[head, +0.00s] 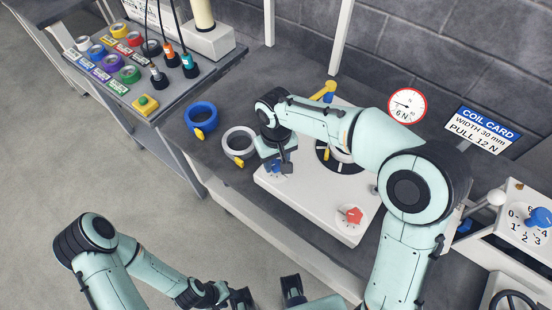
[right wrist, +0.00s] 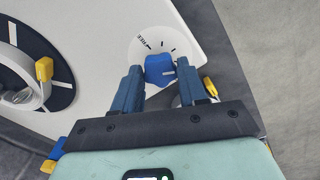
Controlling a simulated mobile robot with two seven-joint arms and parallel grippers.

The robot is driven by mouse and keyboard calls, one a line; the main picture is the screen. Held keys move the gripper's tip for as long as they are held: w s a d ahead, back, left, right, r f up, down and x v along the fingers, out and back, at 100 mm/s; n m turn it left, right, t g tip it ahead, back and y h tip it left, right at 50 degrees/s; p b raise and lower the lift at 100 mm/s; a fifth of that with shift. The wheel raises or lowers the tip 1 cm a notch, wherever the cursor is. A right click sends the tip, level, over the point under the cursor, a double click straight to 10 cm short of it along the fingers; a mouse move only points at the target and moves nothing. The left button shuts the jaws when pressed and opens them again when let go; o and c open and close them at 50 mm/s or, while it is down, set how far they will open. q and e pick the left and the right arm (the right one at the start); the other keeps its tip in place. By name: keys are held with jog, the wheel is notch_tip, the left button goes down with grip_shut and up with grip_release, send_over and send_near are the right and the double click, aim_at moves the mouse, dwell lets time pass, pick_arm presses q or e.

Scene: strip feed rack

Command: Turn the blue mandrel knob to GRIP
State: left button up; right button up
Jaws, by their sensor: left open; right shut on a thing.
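The blue mandrel knob (right wrist: 160,71) sits on a white round dial (right wrist: 157,36) on the white machine panel. In the right wrist view it lies between the two fingertips of my right gripper (right wrist: 160,67), which is shut on it. In the head view the knob (head: 277,169) is partly hidden under my right gripper (head: 281,168). My left gripper (head: 267,294) is open and empty at the bottom edge, away from the panel.
A red knob (head: 351,215) is on the panel's (head: 322,221) front right. A blue tape roll (head: 200,115) and a white roll (head: 227,145) lie left of the panel. A round gauge (head: 406,106) and a coil card (head: 481,130) stand behind. My right arm covers much of the panel.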

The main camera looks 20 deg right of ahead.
aim_at(276, 164)
jog(key=m, duration=0.6)
jog(key=shift+r, duration=0.1)
jog(key=shift+w, duration=0.1)
dwell(0.4)
jog(key=o, duration=1)
jog(key=shift+o, duration=0.2)
pick_arm(q)
jog(key=shift+w+r+p, duration=0.25)
jog(key=shift+r+p, duration=0.3)
jog(key=shift+r, duration=0.05)
jog(key=shift+w+r+p, duration=0.25)
jog(key=shift+r+p, duration=0.25)
jog(key=shift+r, duration=0.1)
pick_arm(e)
notch_tip(276, 164, up, 13)
jog(key=shift+r, duration=0.15)
